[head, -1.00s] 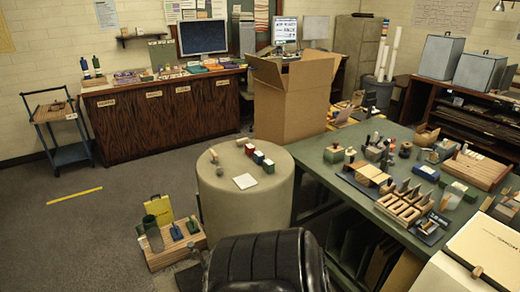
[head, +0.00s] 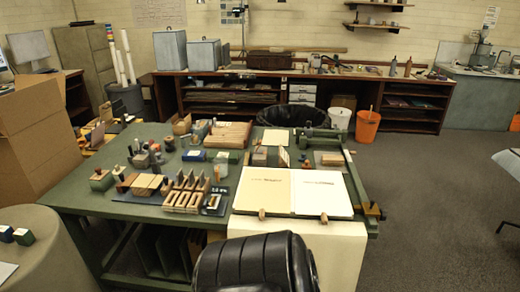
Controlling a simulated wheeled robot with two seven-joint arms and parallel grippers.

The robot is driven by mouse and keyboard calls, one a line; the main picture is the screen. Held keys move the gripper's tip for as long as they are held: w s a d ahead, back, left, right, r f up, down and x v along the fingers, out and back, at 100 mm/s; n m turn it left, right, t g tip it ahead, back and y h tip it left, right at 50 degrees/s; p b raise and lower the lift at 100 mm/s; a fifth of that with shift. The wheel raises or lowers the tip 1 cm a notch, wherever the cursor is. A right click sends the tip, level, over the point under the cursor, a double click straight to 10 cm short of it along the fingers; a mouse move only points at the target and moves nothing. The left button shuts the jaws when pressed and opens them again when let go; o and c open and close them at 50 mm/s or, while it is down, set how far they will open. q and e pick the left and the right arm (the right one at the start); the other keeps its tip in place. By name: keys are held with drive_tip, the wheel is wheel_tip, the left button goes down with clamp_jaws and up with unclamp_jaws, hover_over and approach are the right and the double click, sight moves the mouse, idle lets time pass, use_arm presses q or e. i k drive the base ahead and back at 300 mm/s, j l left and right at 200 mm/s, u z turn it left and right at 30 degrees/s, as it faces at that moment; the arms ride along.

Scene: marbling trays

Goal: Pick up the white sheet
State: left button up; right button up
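A small white sheet (head: 6,271) lies flat on the round grey drum-like stand (head: 45,262) at the lower left, cut off by the left picture edge. A large open book or folder with white pages (head: 293,191) lies at the front of the green table (head: 75,196). A pale cream sheet (head: 275,137) lies farther back on that table. Neither of my grippers shows in the head view.
Small dark blocks (head: 23,237) stand near the white sheet. A black chair back (head: 256,264) fills the lower middle. A cardboard box (head: 33,135) stands at left. Wooden blocks and tools crowd the table. Floor at right is open around an orange bin (head: 367,127).

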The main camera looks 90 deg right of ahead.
sight(323, 194)
drive_tip(key=l+z, duration=0.1)
drive_tip(key=z, duration=3.2)
